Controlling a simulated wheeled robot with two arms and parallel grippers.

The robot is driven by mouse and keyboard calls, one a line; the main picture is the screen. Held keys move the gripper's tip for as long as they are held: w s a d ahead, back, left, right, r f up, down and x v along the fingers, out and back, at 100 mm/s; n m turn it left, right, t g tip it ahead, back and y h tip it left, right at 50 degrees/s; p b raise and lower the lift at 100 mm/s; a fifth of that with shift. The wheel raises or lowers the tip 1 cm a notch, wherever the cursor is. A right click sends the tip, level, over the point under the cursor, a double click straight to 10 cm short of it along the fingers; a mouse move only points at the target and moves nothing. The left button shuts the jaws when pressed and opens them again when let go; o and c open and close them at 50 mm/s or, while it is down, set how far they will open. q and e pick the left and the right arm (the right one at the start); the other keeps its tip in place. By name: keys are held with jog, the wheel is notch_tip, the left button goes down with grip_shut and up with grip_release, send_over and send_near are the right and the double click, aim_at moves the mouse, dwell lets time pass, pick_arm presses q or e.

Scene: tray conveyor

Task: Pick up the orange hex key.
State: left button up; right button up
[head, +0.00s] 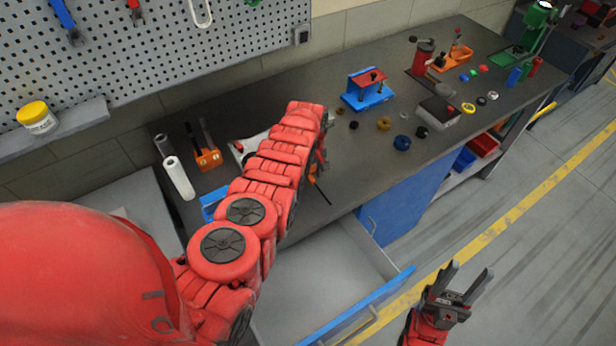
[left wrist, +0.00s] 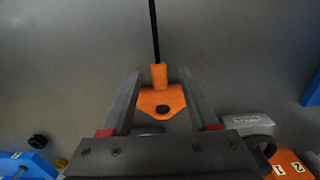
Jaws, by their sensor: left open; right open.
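The orange hex key (left wrist: 161,99) lies on the dark bench top in the left wrist view, with a wide orange handle and a thin black shaft pointing away. My left gripper (left wrist: 161,78) is open, its two fingers on either side of the handle in that view; I cannot tell whether they touch it. In the head view the arm hides most of the key, and only its black shaft (head: 322,193) shows clearly below the left hand. My right gripper (head: 466,286) is open and empty over the floor, lower right.
On the workbench (head: 352,190) stand a blue fixture with a red top (head: 368,90), several small rings and knobs, and an orange block holder (head: 207,158). An open drawer (head: 310,280) juts out below the front edge. The bench right of the key is clear.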

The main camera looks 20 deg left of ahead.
pick_arm(q)
grip_shut()
dwell(0.3)
dwell(0.4)
